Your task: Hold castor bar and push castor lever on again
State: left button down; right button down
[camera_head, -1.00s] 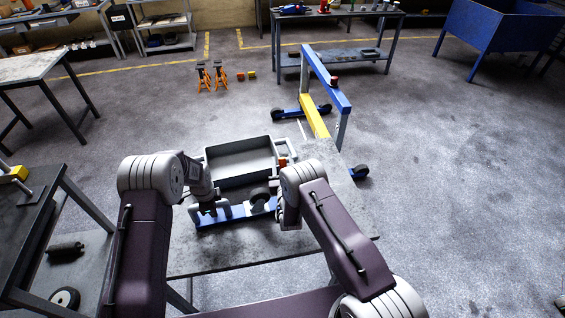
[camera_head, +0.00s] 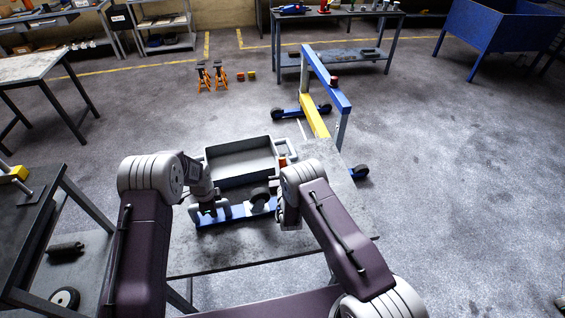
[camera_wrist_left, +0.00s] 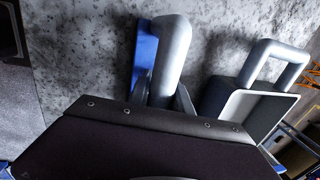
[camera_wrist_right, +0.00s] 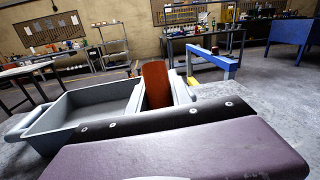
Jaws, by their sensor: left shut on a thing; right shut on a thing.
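The castor bar (camera_head: 236,214) is a blue bar lying on the grey table, with grey upright handles and a dark castor wheel (camera_head: 259,197). My left gripper (camera_head: 208,212) is shut on a grey handle of the bar. In the left wrist view the thick handle (camera_wrist_left: 171,58) rises between the fingers, beside the blue bar (camera_wrist_left: 145,52). My right gripper (camera_wrist_right: 160,98) is shut on a red-brown piece, which I take to be the castor lever (camera_wrist_right: 155,82). My right wrist hides its lower end and the bar's right end in the head view.
A grey tray (camera_head: 212,180) with side handles stands behind the bar. A blue and yellow jack frame (camera_head: 322,80) stands on the floor beyond the table. The table's right side (camera_head: 345,215) is clear. Another bench (camera_head: 35,215) is at the left.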

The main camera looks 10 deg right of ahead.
dwell(0.7)
jog(key=s+r+t, duration=0.1)
jog(key=s+t, duration=0.2)
jog(key=s+r+m+t, duration=0.1)
jog(key=shift+s+d+r+h, duration=0.1)
jog(key=shift+s+r+h, duration=0.05)
jog(key=shift+r+h, duration=0.15)
jog(key=c, duration=1.2)
grip_release()
jog(key=shift+o, duration=0.2)
notch_tip(320, 180, up, 10)
